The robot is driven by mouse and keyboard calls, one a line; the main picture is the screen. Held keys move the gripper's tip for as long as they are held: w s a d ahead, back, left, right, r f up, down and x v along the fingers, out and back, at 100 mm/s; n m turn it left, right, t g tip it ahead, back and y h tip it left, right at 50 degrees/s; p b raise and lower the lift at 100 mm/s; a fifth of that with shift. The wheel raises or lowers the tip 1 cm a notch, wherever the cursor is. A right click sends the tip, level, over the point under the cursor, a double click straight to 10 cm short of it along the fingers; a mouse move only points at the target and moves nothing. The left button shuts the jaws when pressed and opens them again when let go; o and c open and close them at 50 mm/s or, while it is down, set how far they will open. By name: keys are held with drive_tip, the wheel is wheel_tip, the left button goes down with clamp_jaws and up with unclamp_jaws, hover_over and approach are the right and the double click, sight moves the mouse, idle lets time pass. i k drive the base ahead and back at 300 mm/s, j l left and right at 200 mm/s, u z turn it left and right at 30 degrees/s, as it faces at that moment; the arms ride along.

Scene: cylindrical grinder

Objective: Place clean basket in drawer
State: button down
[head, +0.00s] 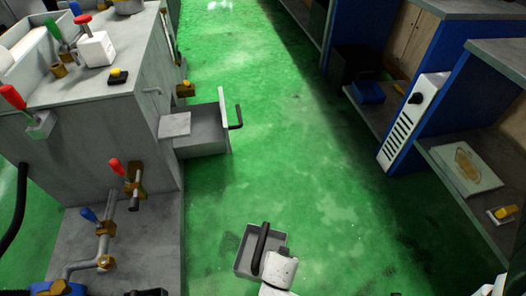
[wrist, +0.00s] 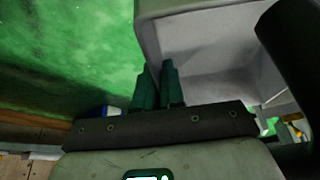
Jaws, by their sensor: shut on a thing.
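A small grey basket (head: 243,262) with a black handle (head: 262,245) hangs above the green floor at the bottom middle of the head view. My gripper (head: 276,264) is at its right side, partly hidden by my white wrist. In the wrist view, the dark green fingers (wrist: 158,88) are shut on the wall of the basket (wrist: 165,22), which looks empty inside, with its black handle at the right. The drawer (head: 203,132) stands pulled out from the grey machine at the left, up and left of the basket. A light grey panel covers part of its top.
The grinder (head: 100,130) carries red and blue levers and brass valves on its near side. Shelves (head: 450,150) with a blue box (head: 368,92) line the right. The green floor (head: 290,150) between them is clear.

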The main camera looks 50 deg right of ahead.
sight(198, 135)
drive_tip(key=i+l+u, duration=0.1)
drive_tip(key=i+l, duration=0.15)
drive_tip(key=l, duration=0.15)
drive_tip(key=i+l+u, duration=0.15)
drive_tip(key=l, duration=0.3)
drive_tip(key=i+l+u, duration=0.1)
drive_tip(key=i+l, duration=0.25)
drive_tip(key=i+l+u, duration=0.1)
drive_tip(key=l, duration=0.45)
drive_tip(key=i+l+u, duration=0.15)
drive_tip(key=l, duration=0.35)
drive_tip(key=i+l+u, duration=0.1)
drive_tip(key=i+l, duration=0.2)
drive_tip(key=l, duration=0.25)
drive_tip(key=i+l+u, duration=0.1)
drive_tip(key=l, duration=0.4)
drive_tip(key=i+l+u, duration=0.15)
drive_tip(key=l, duration=0.4)
